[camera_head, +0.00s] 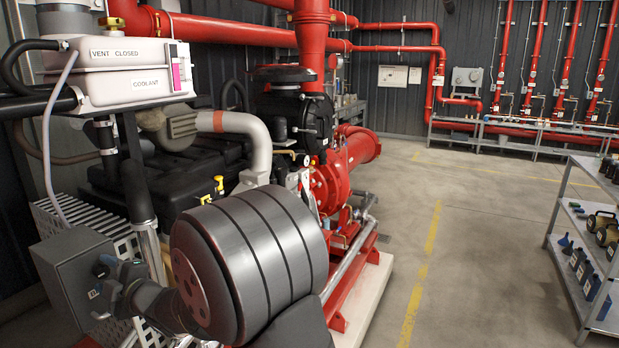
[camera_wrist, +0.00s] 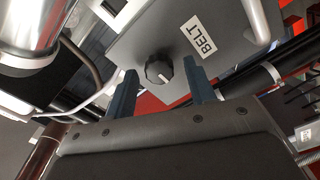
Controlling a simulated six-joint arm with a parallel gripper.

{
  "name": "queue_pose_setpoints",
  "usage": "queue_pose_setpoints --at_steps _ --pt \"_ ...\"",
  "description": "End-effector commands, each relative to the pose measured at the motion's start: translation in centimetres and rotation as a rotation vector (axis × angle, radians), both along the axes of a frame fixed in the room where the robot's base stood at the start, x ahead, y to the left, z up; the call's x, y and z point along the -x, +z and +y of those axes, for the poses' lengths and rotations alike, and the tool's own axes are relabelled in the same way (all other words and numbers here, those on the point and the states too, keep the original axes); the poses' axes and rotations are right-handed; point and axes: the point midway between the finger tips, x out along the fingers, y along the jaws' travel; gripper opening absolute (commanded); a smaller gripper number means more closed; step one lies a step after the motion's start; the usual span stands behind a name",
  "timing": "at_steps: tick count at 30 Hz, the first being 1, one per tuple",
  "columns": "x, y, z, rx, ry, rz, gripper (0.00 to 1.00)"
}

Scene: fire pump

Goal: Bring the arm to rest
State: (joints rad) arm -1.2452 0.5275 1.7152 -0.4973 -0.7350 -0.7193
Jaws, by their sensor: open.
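My gripper (camera_wrist: 160,68) shows in the wrist view with its two dark blue fingers spread apart. Between the fingers in the picture is a black round knob (camera_wrist: 158,70) with a white pointer mark. I see no contact between fingers and knob, and cannot tell the gap in depth. In the head view my arm reaches to a grey box (camera_head: 75,285) at the lower left; the fingers are hard to make out there.
A white coolant tank (camera_head: 125,72) marked VENT CLOSED hangs above the box, with hoses and pipes around it. A red pump (camera_head: 330,185) stands behind my arm. A shelf rack (camera_head: 560,210) with bottles is at the right. The floor (camera_head: 480,250) between is clear.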

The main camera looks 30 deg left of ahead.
Motion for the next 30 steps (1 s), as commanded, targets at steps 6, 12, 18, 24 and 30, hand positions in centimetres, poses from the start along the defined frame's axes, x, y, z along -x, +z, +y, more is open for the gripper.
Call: queue_pose_setpoints --at_steps 6,12,18,24,30 --pt "-0.03 0.05 -0.03 0.000 0.000 0.173 0.50" --pt "-0.04 0.08 -0.04 0.000 0.000 0.333 0.50" --pt "-0.06 0.10 -0.04 0.000 0.000 0.493 0.50" --pt "-0.09 0.11 -0.04 0.000 0.000 0.653 0.50" --pt "-0.12 0.12 -0.04 0.000 0.000 0.813 0.50"
